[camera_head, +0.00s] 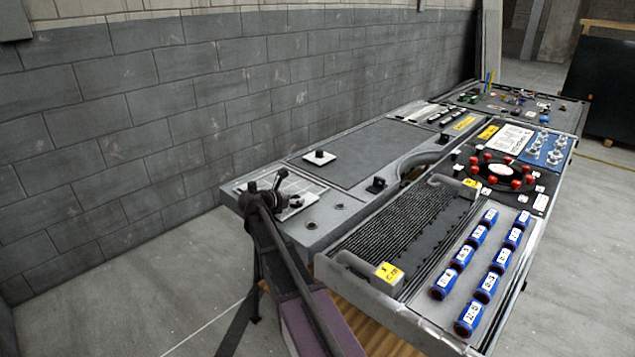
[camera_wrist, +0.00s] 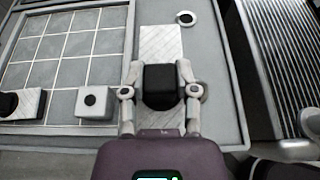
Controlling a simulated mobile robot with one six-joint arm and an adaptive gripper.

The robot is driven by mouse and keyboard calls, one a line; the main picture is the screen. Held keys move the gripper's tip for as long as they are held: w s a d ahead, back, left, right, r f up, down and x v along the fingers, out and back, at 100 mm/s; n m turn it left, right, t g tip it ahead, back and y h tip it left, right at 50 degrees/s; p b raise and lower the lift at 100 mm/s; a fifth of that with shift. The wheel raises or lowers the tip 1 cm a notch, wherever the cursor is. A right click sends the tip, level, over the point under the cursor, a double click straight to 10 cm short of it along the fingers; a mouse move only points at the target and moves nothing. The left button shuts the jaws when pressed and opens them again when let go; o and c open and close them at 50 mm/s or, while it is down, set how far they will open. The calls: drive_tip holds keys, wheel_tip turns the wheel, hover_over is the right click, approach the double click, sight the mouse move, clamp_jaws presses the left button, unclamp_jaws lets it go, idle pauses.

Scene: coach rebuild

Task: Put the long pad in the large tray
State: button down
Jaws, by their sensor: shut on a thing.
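In the wrist view, my gripper (camera_wrist: 160,90) is shut on the black knob (camera_wrist: 160,72) of a long pale pad (camera_wrist: 160,42). The pad runs away from me, flat, and my fingers hide part of it. I cannot tell whether it touches the bench. In the head view, my gripper (camera_head: 266,190) is over the near left end of the bench. A large flat grey recess (camera_head: 375,150) lies beyond it; I cannot tell if it is the gridded tray.
A square pale pad with a black knob (camera_head: 319,157) sits on the recess. A finned black radiator (camera_head: 405,235) and several blue cylinders (camera_head: 470,310) lie right. A brick wall (camera_head: 200,100) stands behind.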

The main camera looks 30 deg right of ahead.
sight(295, 197)
drive_tip(key=shift+r+p, duration=4.5)
drive_tip(key=shift+r, duration=0.05)
